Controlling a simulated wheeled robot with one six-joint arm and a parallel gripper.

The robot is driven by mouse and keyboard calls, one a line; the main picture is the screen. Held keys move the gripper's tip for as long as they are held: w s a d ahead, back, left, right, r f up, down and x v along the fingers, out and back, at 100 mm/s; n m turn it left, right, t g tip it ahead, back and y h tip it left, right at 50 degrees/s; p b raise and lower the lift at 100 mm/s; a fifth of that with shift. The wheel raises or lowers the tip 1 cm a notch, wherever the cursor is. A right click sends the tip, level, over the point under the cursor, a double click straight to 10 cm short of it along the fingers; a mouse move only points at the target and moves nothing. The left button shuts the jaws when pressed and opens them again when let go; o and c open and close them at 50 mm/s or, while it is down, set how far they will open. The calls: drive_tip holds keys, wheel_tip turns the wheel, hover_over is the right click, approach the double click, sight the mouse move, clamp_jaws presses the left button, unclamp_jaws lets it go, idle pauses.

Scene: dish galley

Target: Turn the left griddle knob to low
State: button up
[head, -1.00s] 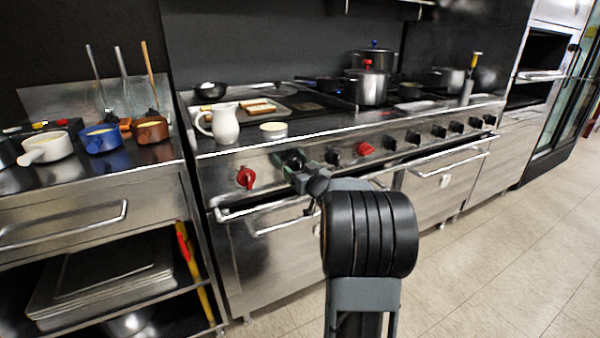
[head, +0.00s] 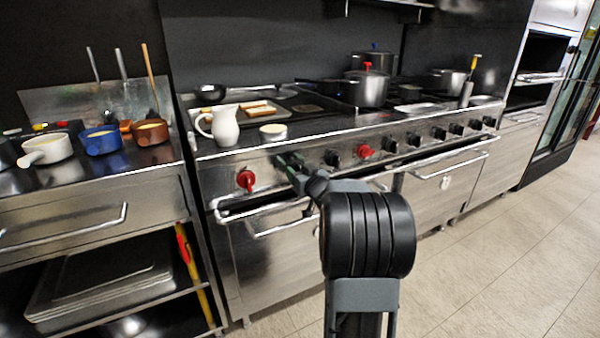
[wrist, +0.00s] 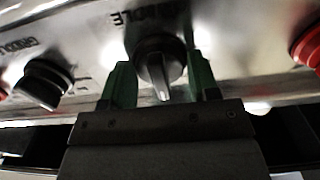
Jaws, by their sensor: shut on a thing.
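The left griddle knob (wrist: 160,62) is black with a pale pointer bar, on the steel front panel below an upside-down griddle label in the wrist view. Its pointer points down in that view. My gripper (wrist: 161,78) has a green finger on each side of this knob and is shut on it. In the head view my gripper (head: 284,160) reaches the panel and hides most of the knob. The other griddle knob (wrist: 44,82) is black and sits to the left in the wrist view; it is to the right in the head view (head: 332,157).
A red knob (head: 246,179) is close on the left, and another red knob (head: 365,151) is further right. An oven handle bar (head: 280,228) runs below. A white pitcher (head: 225,125) and a small pot (head: 273,131) stand on the ledge above.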

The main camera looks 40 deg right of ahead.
drive_tip(key=n+b, duration=0.1)
drive_tip(key=n, duration=0.1)
drive_tip(key=shift+f+n+b, duration=0.15)
drive_tip(key=shift+n+b, duration=0.2)
drive_tip(key=shift+n, duration=0.05)
drive_tip(key=shift+n+b, duration=0.95)
drive_tip(key=shift+n, duration=1.05)
drive_tip(key=o, duration=0.9)
drive_tip(key=s+a+p, duration=0.2)
drive_tip(key=s+p, duration=0.1)
drive_tip(key=s, duration=1)
drive_tip(key=shift+s, duration=0.4)
